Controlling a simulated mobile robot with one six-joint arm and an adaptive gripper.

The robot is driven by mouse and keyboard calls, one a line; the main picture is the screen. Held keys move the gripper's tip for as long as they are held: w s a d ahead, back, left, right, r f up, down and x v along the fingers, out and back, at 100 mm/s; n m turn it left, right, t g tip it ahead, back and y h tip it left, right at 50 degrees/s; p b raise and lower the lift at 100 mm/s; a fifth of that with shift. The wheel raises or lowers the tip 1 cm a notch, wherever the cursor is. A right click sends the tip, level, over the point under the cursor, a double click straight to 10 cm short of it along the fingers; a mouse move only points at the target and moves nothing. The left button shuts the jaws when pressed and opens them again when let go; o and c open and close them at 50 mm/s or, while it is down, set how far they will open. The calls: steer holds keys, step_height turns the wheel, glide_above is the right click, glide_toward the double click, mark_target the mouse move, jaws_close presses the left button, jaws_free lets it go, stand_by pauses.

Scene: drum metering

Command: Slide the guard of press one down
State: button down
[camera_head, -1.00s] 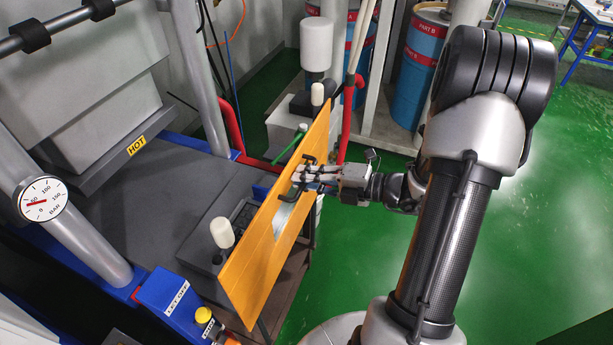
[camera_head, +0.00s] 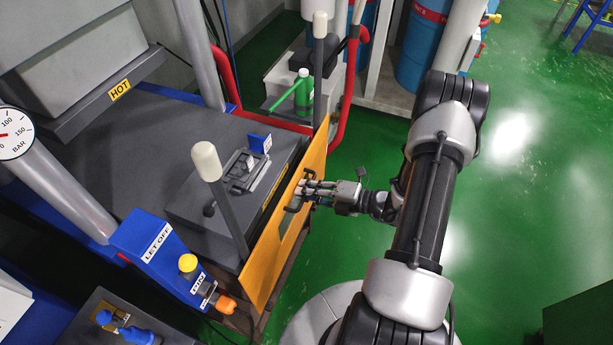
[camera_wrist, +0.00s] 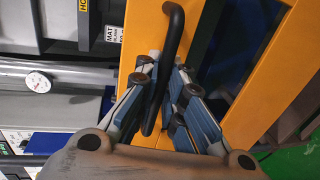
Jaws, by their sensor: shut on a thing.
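The guard (camera_head: 262,272) is an orange-yellow panel with a window, standing upright along the near side of the press. Its top edge is now around the level of the dark press bed (camera_head: 197,205). My gripper (camera_head: 305,190) is at the guard's outer face, shut on its black handle. In the wrist view, the black bar handle (camera_wrist: 174,40) runs between the fingers of my gripper (camera_wrist: 165,90), with the orange guard (camera_wrist: 265,75) behind it. Two posts with cream caps (camera_head: 206,161) rise above the guard. The guard's lower edge is partly hidden.
A blue box labelled LET OFF (camera_head: 150,250) with yellow and orange knobs stands at the left front. A green bottle (camera_head: 303,92) stands behind the press. A pressure gauge (camera_head: 14,133) is at the left.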

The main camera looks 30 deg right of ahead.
step_height(320, 180, down, 10)
steer(key=b, duration=0.4)
steer(key=shift+s+f, duration=0.15)
steer(key=shift+f, duration=0.05)
steer(key=c, duration=2.2)
jaws_free()
steer(key=shift+o, duration=1)
steer(key=shift+d+r, duration=0.1)
